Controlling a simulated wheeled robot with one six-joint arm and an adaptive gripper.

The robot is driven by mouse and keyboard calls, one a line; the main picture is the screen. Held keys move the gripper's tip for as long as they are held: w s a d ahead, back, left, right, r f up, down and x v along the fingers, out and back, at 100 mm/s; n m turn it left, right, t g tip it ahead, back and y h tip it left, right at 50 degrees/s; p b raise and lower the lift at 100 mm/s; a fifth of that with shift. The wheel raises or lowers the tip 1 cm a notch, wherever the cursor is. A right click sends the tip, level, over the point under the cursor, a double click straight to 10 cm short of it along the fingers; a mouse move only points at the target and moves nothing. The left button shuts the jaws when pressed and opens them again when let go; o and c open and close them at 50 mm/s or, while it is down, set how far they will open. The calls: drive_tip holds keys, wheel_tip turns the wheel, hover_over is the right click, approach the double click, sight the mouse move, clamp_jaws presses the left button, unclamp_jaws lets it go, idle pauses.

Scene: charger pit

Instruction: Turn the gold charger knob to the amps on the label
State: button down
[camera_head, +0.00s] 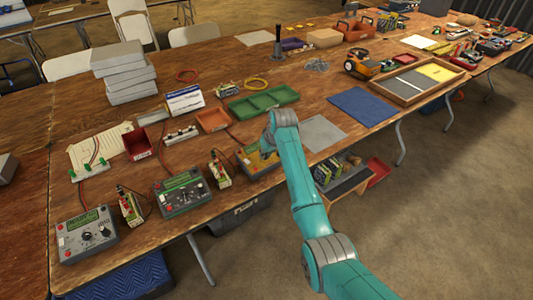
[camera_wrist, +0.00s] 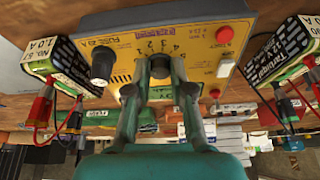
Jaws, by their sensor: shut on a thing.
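The gold charger (camera_head: 258,168) sits near the table's front edge, partly hidden by my arm in the head view. It fills the upper middle of the wrist view (camera_wrist: 195,58), with a printed number scale around its middle knob (camera_wrist: 160,66). My gripper (camera_wrist: 160,88) has a finger on each side of this dark knob and is shut on it. The knob's pointer is hidden. A second black knob (camera_wrist: 102,65) stands to the left. A battery label (camera_wrist: 42,48) at left seems to read "1.0 A"; a battery (camera_wrist: 280,50) at right has its label partly cut off.
A grey-green charger (camera_head: 182,193) and a grey charger (camera_head: 87,236) stand to the left, with batteries (camera_head: 131,207) between them. A green tray (camera_head: 262,103) lies behind the gold charger. A grey mat (camera_head: 322,133) lies to the right.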

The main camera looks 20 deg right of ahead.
drive_tip(key=shift+m+h, duration=0.3)
drive_tip(key=shift+m, duration=1)
drive_tip(key=c, duration=1)
unclamp_jaws()
drive_tip(key=v, duration=1.2)
drive_tip(key=shift+a, duration=0.1)
drive_tip(key=shift+f, duration=0.1)
